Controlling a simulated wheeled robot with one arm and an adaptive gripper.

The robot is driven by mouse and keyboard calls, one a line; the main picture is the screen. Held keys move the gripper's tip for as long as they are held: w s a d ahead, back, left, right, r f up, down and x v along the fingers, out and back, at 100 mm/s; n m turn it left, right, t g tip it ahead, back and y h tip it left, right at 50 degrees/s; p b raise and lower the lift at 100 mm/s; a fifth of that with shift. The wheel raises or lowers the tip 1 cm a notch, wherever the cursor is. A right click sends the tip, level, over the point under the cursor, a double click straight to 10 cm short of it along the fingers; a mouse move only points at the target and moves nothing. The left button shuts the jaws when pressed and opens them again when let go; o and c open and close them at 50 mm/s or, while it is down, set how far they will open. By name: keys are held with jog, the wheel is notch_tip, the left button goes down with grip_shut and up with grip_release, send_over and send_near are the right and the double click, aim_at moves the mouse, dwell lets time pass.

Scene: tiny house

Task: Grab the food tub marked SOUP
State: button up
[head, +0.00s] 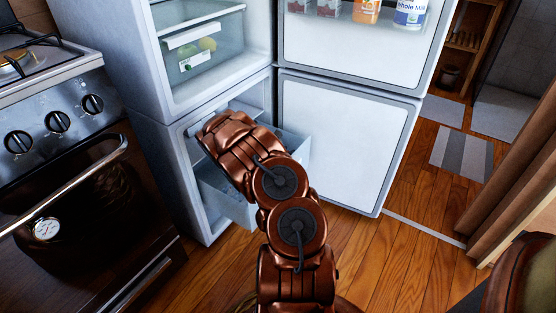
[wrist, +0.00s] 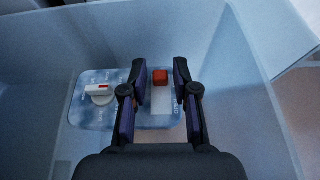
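In the wrist view my gripper (wrist: 159,64) is open, its two dark fingers apart inside a pale drawer (wrist: 255,105). Past the fingers is a pale-blue, rounded panel or tub top (wrist: 82,116) with small lettering I cannot read. It carries a white knob-like piece (wrist: 99,95) with a red mark, left of the fingers. A small red block (wrist: 160,77) above a white strip (wrist: 161,101) shows between the fingers; contact cannot be told. I cannot make out the word SOUP anywhere. In the head view my arm reaches into the drawer and hides its contents and the fingers.
The lower fridge compartment is open with its drawer (head: 226,196) pulled out. Its lower door (head: 345,140) stands open to the right, below the upper door (head: 345,50) with milk (head: 410,13). A stove (head: 75,160) stands left. Wooden floor (head: 365,250) is clear in front.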

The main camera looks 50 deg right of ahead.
grip_shut()
dwell(0.6)
